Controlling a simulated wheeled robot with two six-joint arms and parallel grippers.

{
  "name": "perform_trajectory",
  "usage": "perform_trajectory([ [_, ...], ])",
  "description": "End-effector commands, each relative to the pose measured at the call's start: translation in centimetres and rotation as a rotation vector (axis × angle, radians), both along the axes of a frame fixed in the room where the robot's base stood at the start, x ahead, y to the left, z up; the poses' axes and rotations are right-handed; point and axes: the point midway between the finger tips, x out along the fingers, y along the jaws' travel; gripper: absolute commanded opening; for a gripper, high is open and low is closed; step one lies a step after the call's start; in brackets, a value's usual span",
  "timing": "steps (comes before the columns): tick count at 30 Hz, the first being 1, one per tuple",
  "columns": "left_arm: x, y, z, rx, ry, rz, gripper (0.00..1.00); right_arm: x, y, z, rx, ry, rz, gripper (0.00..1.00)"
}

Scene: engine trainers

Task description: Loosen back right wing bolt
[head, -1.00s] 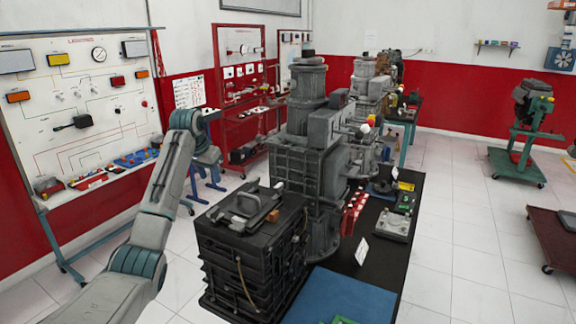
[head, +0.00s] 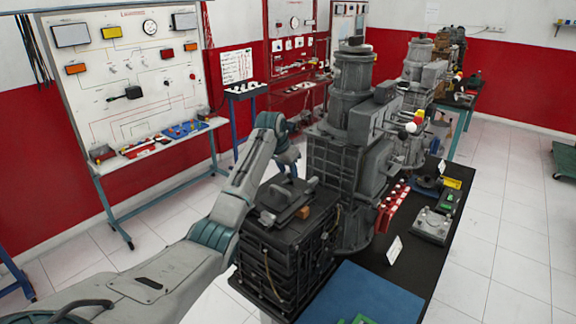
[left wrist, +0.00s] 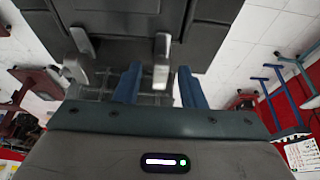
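The dark box-shaped engine unit (head: 285,262) stands on the bench, with a lid plate and a handle-like part (head: 287,205) on top. In the left wrist view, a dark housing (left wrist: 150,22) fills the top. Two pale metal pieces stick out from its edge, one at left (left wrist: 82,42) and one near the middle (left wrist: 162,48). They may be wing bolts; I cannot tell which is the back right one. My left gripper (left wrist: 158,67) is open, its blue fingers apart on either side of the middle piece in the picture; contact is unclear. My right gripper is out of view.
A tall grey engine (head: 350,150) stands right behind the box. A blue mat (head: 365,295), a red rack (head: 390,207) and a white card (head: 393,250) are on the black bench. A trainer panel (head: 125,75) stands at left. Floor between is clear.

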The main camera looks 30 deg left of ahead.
Motion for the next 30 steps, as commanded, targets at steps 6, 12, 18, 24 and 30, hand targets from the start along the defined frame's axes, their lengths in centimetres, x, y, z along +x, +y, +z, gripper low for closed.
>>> perform_trajectory([
  [6,0.13,0.02,-0.41,0.001,0.0,0.0,0.36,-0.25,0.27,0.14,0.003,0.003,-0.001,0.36],
  [12,0.13,0.02,-0.38,0.001,0.0,0.0,0.21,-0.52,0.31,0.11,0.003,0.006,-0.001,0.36],
  [18,0.13,0.0,-0.38,0.0,0.0,0.0,0.0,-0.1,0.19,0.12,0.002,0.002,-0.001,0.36],
  [24,0.12,-0.01,-0.37,0.001,0.0,0.009,0.0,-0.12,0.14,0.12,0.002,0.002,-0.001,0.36],
  [30,0.14,-0.15,-0.34,0.002,0.0,0.067,0.0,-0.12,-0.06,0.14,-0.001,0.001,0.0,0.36],
])
